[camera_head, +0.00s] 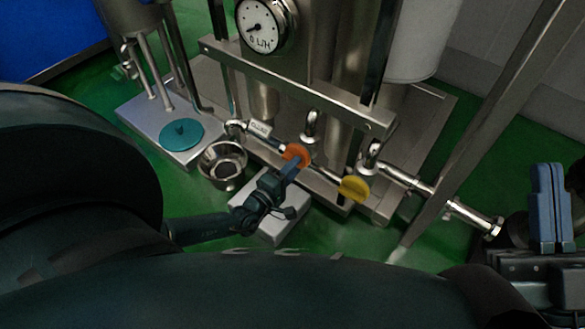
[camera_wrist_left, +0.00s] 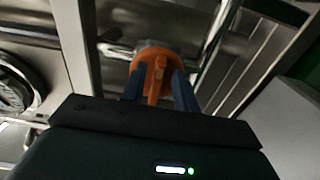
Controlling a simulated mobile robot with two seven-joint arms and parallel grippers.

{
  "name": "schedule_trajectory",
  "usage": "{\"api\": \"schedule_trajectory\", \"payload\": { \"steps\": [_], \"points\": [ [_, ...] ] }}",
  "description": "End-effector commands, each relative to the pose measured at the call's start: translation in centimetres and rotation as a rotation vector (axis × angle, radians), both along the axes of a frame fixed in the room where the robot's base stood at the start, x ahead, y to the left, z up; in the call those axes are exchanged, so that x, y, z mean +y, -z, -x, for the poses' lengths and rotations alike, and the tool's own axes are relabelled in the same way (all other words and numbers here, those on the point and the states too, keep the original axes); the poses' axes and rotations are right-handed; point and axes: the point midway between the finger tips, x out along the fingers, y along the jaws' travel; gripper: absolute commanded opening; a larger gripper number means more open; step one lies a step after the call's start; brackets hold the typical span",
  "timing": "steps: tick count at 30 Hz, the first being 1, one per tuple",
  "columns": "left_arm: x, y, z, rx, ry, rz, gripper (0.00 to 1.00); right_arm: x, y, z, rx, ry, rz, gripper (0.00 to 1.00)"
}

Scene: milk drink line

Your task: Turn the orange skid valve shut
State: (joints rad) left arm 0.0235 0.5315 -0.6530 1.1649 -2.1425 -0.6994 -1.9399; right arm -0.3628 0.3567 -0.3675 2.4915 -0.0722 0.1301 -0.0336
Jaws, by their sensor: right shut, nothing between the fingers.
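The orange skid valve (camera_head: 297,153) sits on a steel pipe at the front of the skid; its round knob with a raised bar also shows in the left wrist view (camera_wrist_left: 155,68). My left gripper (camera_head: 287,175) is at the orange valve. In the left wrist view its two blue fingers (camera_wrist_left: 159,92) stand apart, one on each side of the bar, with a small gap showing beside it.
A yellow valve (camera_head: 354,188) is close on the right of the orange one. A steel cup (camera_head: 223,166) stands to the left, near a teal disc (camera_head: 182,134). A round gauge (camera_head: 265,25) is above. A slanted steel post (camera_head: 480,130) stands at right.

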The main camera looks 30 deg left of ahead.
Motion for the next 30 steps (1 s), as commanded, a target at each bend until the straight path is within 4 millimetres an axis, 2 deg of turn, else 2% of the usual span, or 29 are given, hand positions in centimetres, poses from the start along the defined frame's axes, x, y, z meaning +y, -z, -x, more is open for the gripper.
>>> {"api": "schedule_trajectory", "payload": {
  "steps": [8,11,14,18,24,30],
  "points": [
    [0.0,-0.1,0.0,-0.001,0.000,0.002,0.34,0.0,-0.1,0.0,-0.004,0.000,0.000,0.00],
    [0.0,-0.1,0.5,0.000,0.000,0.001,0.34,0.0,-0.4,0.0,-0.003,-0.001,-0.001,0.00],
    [0.2,-0.2,1.9,0.002,0.000,0.001,0.34,0.0,-0.7,-0.1,0.017,-0.001,-0.001,0.00],
    [0.4,-0.3,4.9,0.004,0.001,0.001,0.34,0.1,1.6,0.1,0.159,0.003,-0.014,0.00],
    [0.7,-0.3,9.3,0.002,0.000,0.001,0.34,0.3,3.2,0.4,0.278,0.004,-0.026,0.00],
    [1.0,-0.2,12.2,0.000,0.001,0.001,0.34,0.5,4.2,0.8,0.348,0.005,-0.032,0.00]
  ]
}}
